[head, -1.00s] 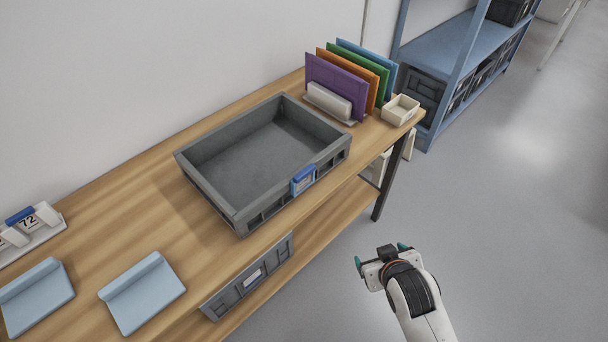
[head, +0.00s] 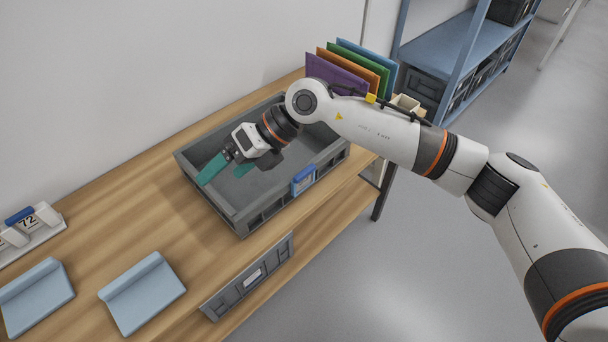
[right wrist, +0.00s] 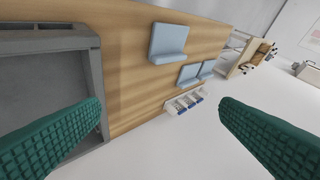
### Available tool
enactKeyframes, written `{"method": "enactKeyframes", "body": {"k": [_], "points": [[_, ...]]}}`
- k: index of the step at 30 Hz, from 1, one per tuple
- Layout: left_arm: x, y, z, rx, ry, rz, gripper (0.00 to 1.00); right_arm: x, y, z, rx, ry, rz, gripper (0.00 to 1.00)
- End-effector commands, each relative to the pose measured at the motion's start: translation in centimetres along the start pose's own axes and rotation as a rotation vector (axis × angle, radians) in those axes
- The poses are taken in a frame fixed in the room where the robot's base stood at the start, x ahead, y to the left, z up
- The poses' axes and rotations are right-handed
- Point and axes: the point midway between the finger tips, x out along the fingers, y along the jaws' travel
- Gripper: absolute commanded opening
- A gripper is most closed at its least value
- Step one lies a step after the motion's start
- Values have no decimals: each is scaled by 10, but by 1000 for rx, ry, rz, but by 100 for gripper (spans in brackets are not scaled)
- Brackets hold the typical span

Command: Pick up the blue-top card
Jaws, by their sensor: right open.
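A small card with a blue top (head: 20,215) stands in a white rack (head: 38,236) at the left edge of the head view, beside a white piece marked 72. The rack also shows small in the right wrist view (right wrist: 185,103), with several blue-edged pieces. Another blue-topped tag (head: 303,179) is on the front wall of the grey tray (head: 250,222). My right gripper (head: 226,171) is open and empty over the tray, its teal fingers pointing left, well away from the rack. In the right wrist view nothing is between its fingers (right wrist: 160,110). My left gripper is out of view.
Two pale blue angled stands (head: 142,292) (head: 36,298) lie on the wooden table's front left. Upright coloured panels (head: 336,78) and a small cream box (head: 406,103) are at the far end. A grey bin (head: 250,278) sits below.

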Motion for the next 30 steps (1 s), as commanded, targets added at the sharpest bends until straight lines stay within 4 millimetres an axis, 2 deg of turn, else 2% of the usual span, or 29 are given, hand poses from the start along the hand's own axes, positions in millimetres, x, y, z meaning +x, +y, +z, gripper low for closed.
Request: {"method": "enactKeyframes", "body": {"k": [1,4,7,9,11,14,21,30], "points": [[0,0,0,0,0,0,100,-18,30,0,-25,-80,161,85],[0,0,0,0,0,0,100,-58,77,3,-33,-216,425,85],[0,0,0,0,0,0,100,-96,106,4,-14,-299,610,85],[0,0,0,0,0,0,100,-114,116,4,-1,-331,687,85],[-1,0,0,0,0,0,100,-120,121,6,7,-349,721,85],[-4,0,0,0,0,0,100,-117,130,10,12,-358,737,85],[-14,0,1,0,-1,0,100,-88,156,23,11,-357,732,85],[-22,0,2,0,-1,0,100,-71,173,31,10,-357,730,85]]}}
